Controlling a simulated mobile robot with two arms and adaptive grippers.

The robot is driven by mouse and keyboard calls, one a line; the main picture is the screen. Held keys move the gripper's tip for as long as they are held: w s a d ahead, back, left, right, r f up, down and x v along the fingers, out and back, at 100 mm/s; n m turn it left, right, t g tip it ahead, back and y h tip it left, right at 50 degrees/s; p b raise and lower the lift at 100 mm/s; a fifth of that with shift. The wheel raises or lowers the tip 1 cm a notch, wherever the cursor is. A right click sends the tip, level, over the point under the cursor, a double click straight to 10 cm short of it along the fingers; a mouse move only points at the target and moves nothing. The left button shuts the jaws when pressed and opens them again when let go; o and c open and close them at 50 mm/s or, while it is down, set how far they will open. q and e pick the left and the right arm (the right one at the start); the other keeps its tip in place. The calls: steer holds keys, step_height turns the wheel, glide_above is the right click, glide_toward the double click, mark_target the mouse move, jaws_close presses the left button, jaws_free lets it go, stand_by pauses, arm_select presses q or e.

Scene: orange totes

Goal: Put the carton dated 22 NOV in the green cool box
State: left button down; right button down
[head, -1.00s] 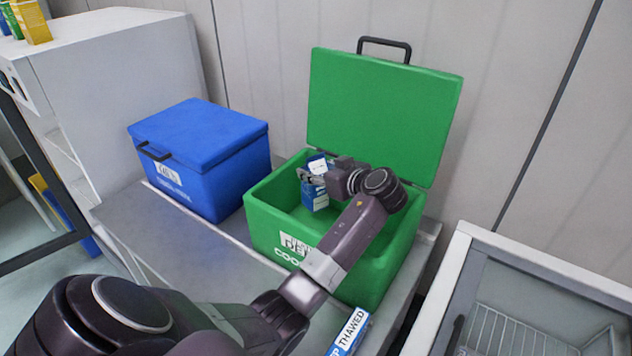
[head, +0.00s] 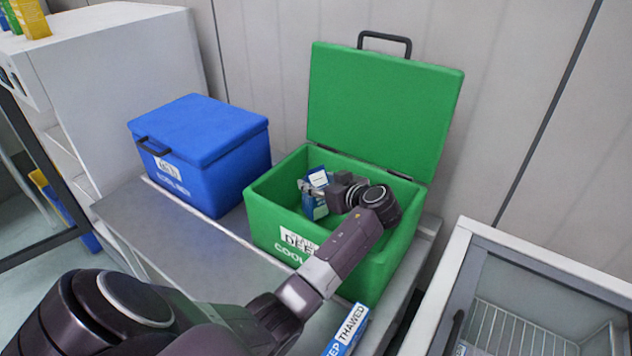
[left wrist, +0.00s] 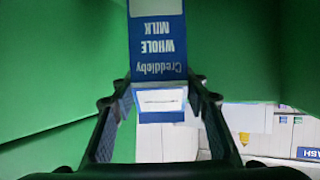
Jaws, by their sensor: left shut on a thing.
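The green cool box (head: 270,232) stands on the grey bench with its lid (head: 385,110) raised. My left gripper (head: 316,190) is inside the box opening and shut on a blue and white milk carton (head: 315,205). In the left wrist view the carton (left wrist: 158,55) reads "Creddleby WHOLE MILK", upside down, between the fingers of the gripper (left wrist: 158,100). Its date cannot be read. The carton is partly hidden by the gripper, and I cannot tell whether it touches the box floor. My right gripper is not in view.
A closed blue cool box (head: 200,150) stands to the left on the bench (head: 150,222). A blue and white "THAWED" sign (head: 348,328) is at the bench front. A glass-topped cabinet (head: 520,300) with a wire rack stands at right. Green walls surround my gripper closely.

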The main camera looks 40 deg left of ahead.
arm_select(q)
steer(key=shift+f, duration=0.1)
steer(key=c, duration=1.1)
jaws_free()
steer(key=shift+s+d+f, duration=0.1)
steer(key=shift+s+f, duration=0.1)
steer(key=shift+f, duration=0.05)
steer(key=shift+c, duration=0.2)
steer(key=shift+r+p, duration=0.55)
steer(key=shift+r, duration=0.05)
steer(key=shift+w+d, duration=0.1)
steer(key=shift+d, duration=0.25)
steer(key=b+v, duration=0.2)
steer(key=v, duration=0.4)
steer(key=shift+r, duration=0.15)
steer(key=shift+d+r, duration=0.25)
steer(key=shift+s, duration=0.2)
